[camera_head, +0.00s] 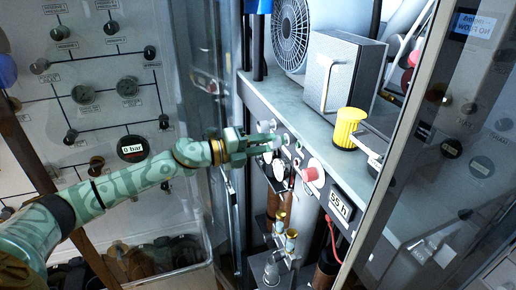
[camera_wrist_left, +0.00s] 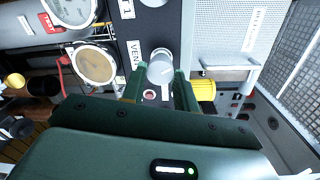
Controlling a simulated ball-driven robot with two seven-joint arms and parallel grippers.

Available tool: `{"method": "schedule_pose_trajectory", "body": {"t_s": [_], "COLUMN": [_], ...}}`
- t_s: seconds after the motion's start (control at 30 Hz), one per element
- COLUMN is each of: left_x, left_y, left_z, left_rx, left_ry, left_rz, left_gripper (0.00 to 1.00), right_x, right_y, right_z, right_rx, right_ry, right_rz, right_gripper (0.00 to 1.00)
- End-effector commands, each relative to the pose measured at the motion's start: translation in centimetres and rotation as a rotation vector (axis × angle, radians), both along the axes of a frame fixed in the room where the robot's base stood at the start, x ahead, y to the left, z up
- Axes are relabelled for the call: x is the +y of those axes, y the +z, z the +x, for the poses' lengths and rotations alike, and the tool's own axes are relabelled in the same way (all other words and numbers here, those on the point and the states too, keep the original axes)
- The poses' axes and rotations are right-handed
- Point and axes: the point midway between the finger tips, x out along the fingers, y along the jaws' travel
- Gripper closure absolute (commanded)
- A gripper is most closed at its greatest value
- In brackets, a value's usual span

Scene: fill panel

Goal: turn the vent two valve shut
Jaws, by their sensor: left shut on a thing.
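My left gripper (camera_head: 268,143) reaches the front of the panel (camera_head: 262,100) from the left. In the left wrist view its two green fingers (camera_wrist_left: 159,88) are shut on a pale grey valve knob (camera_wrist_left: 160,66), one on each side. A label starting "VENT" (camera_wrist_left: 135,54) is beside this knob; its number cannot be read. In the head view the fingers largely hide the knob. My right gripper is not in view.
A red knob (camera_head: 313,170) and a "55.h" display (camera_head: 339,206) are right of the gripper. Glass panes flank the opening. A round gauge (camera_wrist_left: 94,66) is close by.

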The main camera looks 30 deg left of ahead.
Motion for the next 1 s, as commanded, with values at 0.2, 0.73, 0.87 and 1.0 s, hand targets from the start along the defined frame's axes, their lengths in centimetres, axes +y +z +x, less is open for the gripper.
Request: {"method": "schedule_pose_trajectory", "body": {"t_s": [0.2, 0.73, 0.87, 1.0], "left_x": [0.2, 0.3, 0.3, 0.3], "left_y": [0.1, 0.3, 0.4, 0.4], "left_z": [0.1, 0.1, 0.1, 0.1], "left_rx": [-0.137, -0.329, -0.342, -0.348], "left_ry": [0.006, 0.009, 0.01, 0.01], "left_rz": [0.146, 0.361, 0.376, 0.382], "left_gripper": [0.93, 0.93, 0.93, 0.93], "right_x": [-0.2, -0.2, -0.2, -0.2], "right_y": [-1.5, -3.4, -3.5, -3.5], "right_z": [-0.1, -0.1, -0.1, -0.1], "right_rx": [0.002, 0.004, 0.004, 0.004], "right_ry": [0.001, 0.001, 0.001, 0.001], "right_rz": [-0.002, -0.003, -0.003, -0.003], "right_gripper": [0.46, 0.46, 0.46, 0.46]}}
